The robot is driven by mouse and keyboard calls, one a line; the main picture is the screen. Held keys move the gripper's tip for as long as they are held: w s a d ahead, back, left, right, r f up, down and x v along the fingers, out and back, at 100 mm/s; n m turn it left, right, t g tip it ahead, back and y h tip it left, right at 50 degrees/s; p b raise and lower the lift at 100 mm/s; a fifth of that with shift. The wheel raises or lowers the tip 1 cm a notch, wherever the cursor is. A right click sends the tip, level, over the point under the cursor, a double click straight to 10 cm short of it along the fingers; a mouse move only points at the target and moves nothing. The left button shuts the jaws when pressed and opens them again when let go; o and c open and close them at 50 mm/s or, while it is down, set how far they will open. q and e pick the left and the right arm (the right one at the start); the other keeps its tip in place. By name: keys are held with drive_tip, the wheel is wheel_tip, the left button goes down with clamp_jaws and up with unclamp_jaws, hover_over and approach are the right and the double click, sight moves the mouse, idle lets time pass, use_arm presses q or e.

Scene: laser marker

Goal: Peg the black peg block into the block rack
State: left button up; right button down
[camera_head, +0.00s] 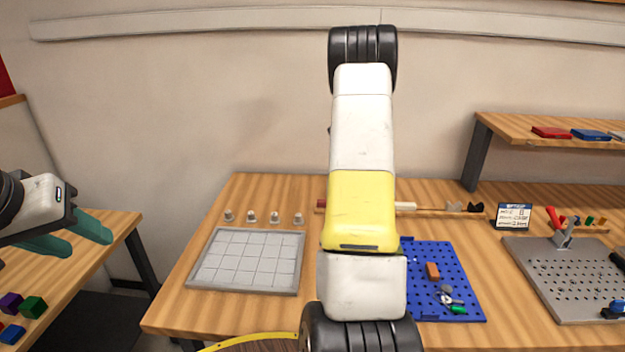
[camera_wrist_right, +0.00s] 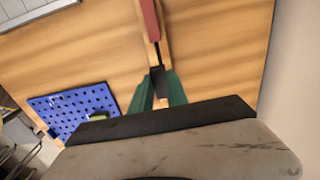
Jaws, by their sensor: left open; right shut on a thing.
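The block rack (camera_head: 430,211) is a narrow wooden strip along the back of the table, its middle hidden behind my right arm. A red block (camera_head: 320,204) sits at its left end. In the right wrist view, my right gripper (camera_wrist_right: 159,92) is shut on the black peg block (camera_wrist_right: 158,75), in line with the wooden strip and a red block (camera_wrist_right: 150,18). I cannot tell whether the black block touches the rack. My left gripper (camera_head: 75,238) is open and empty at the far left.
A blue pegboard (camera_head: 462,280) with small parts lies right of my arm and shows in the right wrist view (camera_wrist_right: 72,108). A grey grid tray (camera_head: 246,290) lies left, with several small pegs behind it. A grey perforated plate (camera_head: 535,280) is at the right.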

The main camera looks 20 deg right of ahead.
drive_tip(key=shift+w+f, duration=0.1)
drive_tip(key=shift+f, duration=3)
drive_tip(key=shift+f, duration=0.55)
drive_tip(key=c, duration=1.2)
unclamp_jaws()
drive_tip(key=shift+r, duration=3.9)
